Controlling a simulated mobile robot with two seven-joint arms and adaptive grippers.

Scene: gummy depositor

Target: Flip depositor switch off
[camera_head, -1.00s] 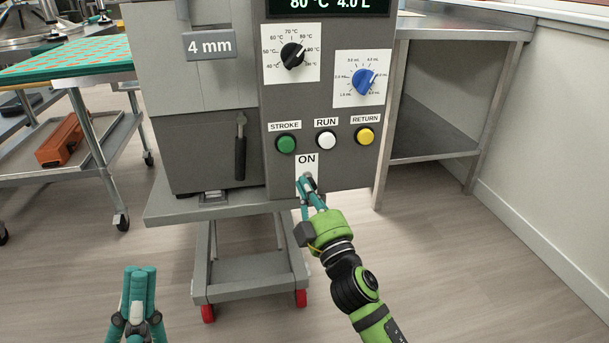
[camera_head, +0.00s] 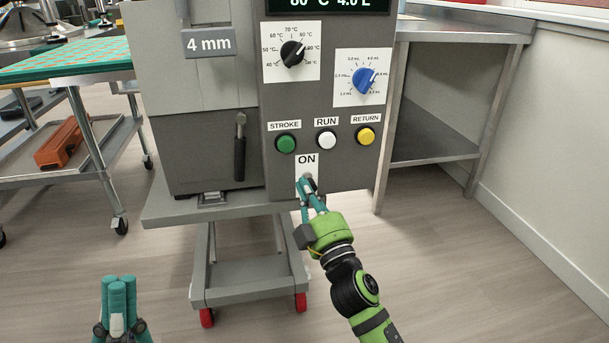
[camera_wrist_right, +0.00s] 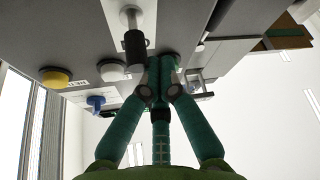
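The depositor (camera_head: 205,150) has a grey control panel with an ON label (camera_head: 306,160) above its switch (camera_head: 309,177). The switch also shows in the right wrist view as a short lever with a round metal base and dark tip (camera_wrist_right: 134,46). My right gripper (camera_head: 304,183) is at the switch, its fingertips partly covering it. In the right wrist view its fingers (camera_wrist_right: 163,68) come together beside the lever, with the lever outside them. I cannot tell whether they touch it. My left gripper (camera_head: 118,282) is shut and empty, low at the left, away from the machine.
Green STROKE (camera_head: 286,144), white RUN (camera_head: 326,140) and yellow RETURN (camera_head: 366,136) buttons sit just above the switch. Black (camera_head: 292,54) and blue (camera_head: 365,80) dials are higher. A steel table (camera_head: 440,148) stands right; a trolley (camera_head: 100,150) stands left.

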